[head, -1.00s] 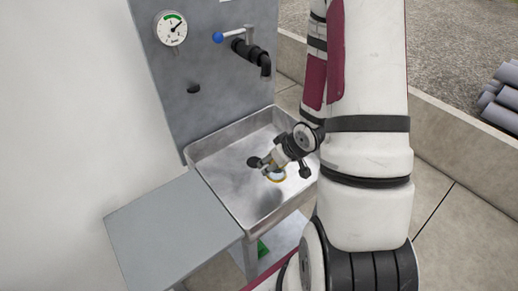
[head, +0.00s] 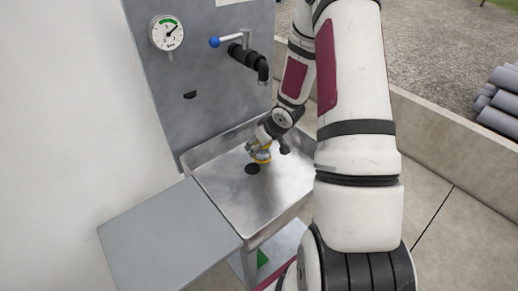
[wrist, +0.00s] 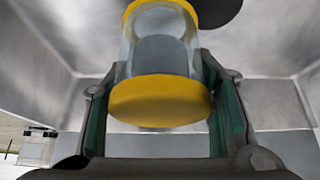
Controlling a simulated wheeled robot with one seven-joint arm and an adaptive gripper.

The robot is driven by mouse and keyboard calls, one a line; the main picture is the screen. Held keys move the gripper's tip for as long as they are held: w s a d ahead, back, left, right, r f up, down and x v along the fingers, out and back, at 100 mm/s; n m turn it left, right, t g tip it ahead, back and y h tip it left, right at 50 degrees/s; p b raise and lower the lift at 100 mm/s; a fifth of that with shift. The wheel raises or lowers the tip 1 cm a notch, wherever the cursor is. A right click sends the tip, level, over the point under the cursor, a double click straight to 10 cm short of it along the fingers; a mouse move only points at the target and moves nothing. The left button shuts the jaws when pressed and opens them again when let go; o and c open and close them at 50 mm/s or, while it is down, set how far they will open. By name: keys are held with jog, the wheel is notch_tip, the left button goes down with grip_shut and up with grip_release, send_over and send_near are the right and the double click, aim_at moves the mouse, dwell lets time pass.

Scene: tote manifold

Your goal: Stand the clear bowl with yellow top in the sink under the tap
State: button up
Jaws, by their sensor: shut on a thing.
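The clear bowl with yellow top (head: 262,156) is in my gripper (head: 259,150), over the back part of the sink (head: 218,200). In the wrist view the clear bowl (wrist: 128,55) has a yellow band at each end, and the two fingers (wrist: 165,110) close on its sides. Whether its base touches the sink floor I cannot tell. The tap (head: 262,70), black with a blue-ended lever, is on the grey panel above the back of the sink. The bowl is below the spout.
The dark round drain (head: 252,168) lies just in front of the bowl. A grey side shelf (head: 160,232) adjoins the sink's left. A pressure gauge (head: 166,33) is on the panel (head: 200,90). The front of the sink basin is clear. Grey pipes (head: 500,100) lie far right.

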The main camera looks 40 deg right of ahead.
jog(key=shift+f, duration=0.95)
jog(key=shift+r, duration=0.1)
jog(key=o, duration=1.3)
jog(key=shift+f, duration=0.2)
jog(key=shift+o, duration=0.2)
jog(key=shift+r, duration=0.1)
